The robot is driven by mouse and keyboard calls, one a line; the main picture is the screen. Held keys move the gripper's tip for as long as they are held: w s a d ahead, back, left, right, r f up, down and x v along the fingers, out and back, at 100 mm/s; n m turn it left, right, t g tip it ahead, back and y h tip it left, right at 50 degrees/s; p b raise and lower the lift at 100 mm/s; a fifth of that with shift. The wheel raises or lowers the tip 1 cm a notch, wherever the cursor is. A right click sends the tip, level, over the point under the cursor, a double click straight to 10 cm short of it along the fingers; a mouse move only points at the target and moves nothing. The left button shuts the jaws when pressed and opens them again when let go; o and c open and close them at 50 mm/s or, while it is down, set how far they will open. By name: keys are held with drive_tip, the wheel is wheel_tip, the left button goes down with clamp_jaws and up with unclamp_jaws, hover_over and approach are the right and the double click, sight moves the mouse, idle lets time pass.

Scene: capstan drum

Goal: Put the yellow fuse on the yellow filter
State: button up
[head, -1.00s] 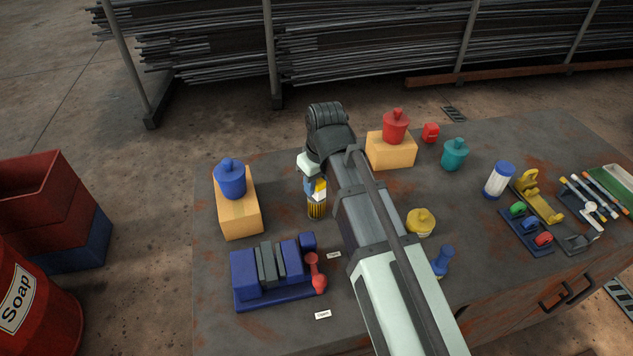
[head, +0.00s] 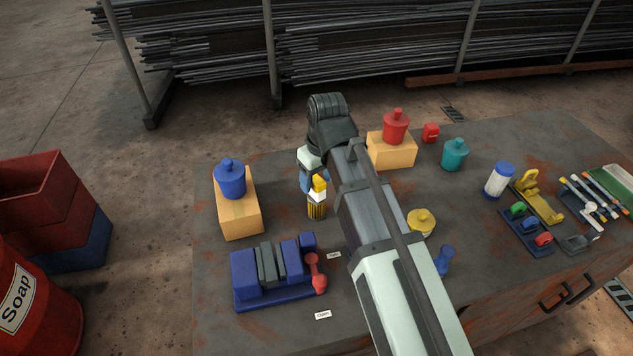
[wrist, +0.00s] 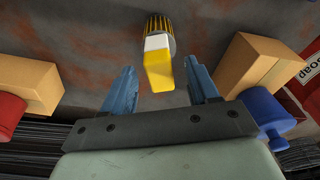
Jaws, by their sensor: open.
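The yellow filter (head: 317,211), a cylinder with black and yellow stripes, stands on the table left of my arm. The yellow fuse (head: 320,184), a yellow block with a white lower part, sits on top of the filter. In the wrist view the fuse (wrist: 158,70) lies in line with the filter (wrist: 160,25), which shows behind it. My gripper (head: 306,184) is open beside the fuse, on its far left side. In the wrist view the blue fingers of my gripper (wrist: 160,72) stand apart, with a visible gap on each side of the fuse.
A blue pot (head: 230,181) on a cardboard box (head: 240,215) stands to the left. A blue fuse block (head: 270,278) with a red handle lies in front. A red pot (head: 396,128) on another box stands behind right. A yellow pot (head: 421,222) is beside my arm.

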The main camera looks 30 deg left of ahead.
sight(321, 184)
wheel_tip(321, 184, up, 10)
drive_tip(key=d, duration=0.1)
drive_tip(key=shift+s+d, duration=0.15)
drive_tip(key=shift+s, duration=0.15)
